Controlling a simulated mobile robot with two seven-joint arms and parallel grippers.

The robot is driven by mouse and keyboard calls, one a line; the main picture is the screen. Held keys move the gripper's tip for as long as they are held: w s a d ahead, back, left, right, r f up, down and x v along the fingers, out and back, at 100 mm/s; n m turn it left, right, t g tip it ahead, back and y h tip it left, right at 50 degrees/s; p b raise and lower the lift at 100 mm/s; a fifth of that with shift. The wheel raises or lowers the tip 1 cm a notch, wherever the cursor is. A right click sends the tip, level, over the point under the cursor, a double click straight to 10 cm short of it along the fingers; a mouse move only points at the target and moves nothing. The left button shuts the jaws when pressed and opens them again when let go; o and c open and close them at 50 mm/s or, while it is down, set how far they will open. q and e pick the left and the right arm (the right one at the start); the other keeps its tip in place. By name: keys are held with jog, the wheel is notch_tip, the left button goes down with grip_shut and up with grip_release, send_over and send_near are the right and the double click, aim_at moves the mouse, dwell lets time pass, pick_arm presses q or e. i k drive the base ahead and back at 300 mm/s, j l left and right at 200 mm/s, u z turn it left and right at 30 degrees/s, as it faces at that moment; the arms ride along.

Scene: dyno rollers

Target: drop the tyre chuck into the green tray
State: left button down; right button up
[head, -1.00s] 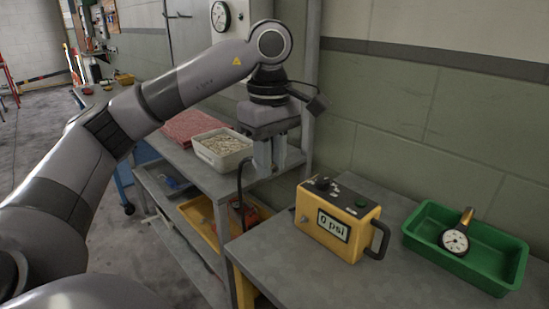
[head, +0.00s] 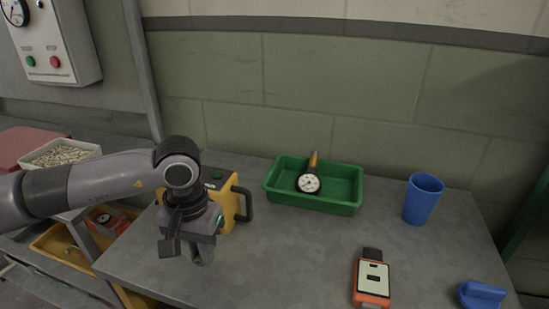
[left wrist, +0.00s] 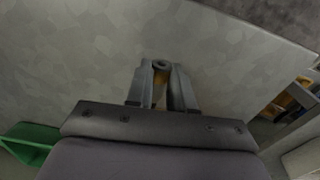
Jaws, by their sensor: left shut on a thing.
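My left gripper (head: 203,258) is over the grey bench, in front of the yellow box and left of the green tray. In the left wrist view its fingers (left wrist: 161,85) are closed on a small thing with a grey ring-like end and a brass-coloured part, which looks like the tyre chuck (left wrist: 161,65). In the head view the gripper hides it. The green tray (head: 315,203) stands at the back of the bench against the wall, and its edge also shows in the left wrist view (left wrist: 30,146). My right gripper is out of view.
A round dial gauge (head: 308,184) with a brass-coloured stem lies in the tray. The yellow box (head: 229,203) with a dark handle stands left of the tray. A blue cup (head: 422,199), an orange meter (head: 371,281) and a blue object (head: 482,294) are right. Bench before the tray is clear.

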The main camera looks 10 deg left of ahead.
aim_at(293, 204)
jog(key=k, duration=0.55)
jog(key=k+z, duration=0.1)
jog(key=z, duration=0.9)
jog(key=j+z, duration=0.5)
jog(key=j, duration=0.3)
jog(key=k+j, duration=0.15)
jog(key=i+j, duration=0.15)
jog(key=i, duration=0.3)
